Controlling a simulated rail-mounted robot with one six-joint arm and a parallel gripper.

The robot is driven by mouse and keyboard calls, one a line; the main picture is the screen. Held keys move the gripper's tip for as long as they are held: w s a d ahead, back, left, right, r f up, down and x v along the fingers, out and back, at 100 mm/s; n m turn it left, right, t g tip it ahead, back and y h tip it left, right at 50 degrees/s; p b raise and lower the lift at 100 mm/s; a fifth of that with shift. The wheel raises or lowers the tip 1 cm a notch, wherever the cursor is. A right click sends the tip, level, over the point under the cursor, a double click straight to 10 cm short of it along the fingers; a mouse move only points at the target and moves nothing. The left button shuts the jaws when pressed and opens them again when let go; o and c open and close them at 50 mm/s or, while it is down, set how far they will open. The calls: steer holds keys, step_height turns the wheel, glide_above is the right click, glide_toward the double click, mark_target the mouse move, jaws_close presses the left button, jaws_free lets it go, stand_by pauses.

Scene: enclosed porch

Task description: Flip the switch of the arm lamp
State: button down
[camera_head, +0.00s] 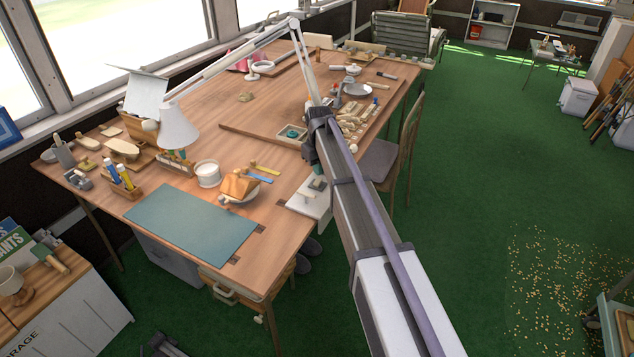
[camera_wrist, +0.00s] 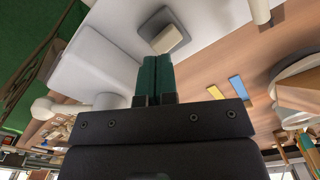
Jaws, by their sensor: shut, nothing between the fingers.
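The arm lamp has a white cone shade (camera_head: 178,130) over the left part of the wooden table and thin white jointed arms. Its white base (camera_head: 303,203) is at the table's right front edge, partly hidden by my arm. In the wrist view, the base (camera_wrist: 208,22) carries a beige rocker switch (camera_wrist: 167,39) in a grey surround. My gripper (camera_wrist: 157,57) has teal fingers, shut together and empty. Their tips point at the switch and appear just short of its surround; I cannot tell whether they touch. In the head view my gripper (camera_head: 318,170) is mostly hidden by my arm.
A teal mat (camera_head: 190,223) lies on the table's front left. A bowl with an orange cloth (camera_head: 238,186) and yellow and blue strips lie left of the base. A chair (camera_head: 385,160) stands at the right side.

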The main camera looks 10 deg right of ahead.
mark_target(319, 179)
steer(key=shift+f+b, duration=1.3)
stand_by(0.5)
steer(key=shift+r, duration=0.1)
step_height(319, 179, up, 7)
steer(key=p, duration=0.7)
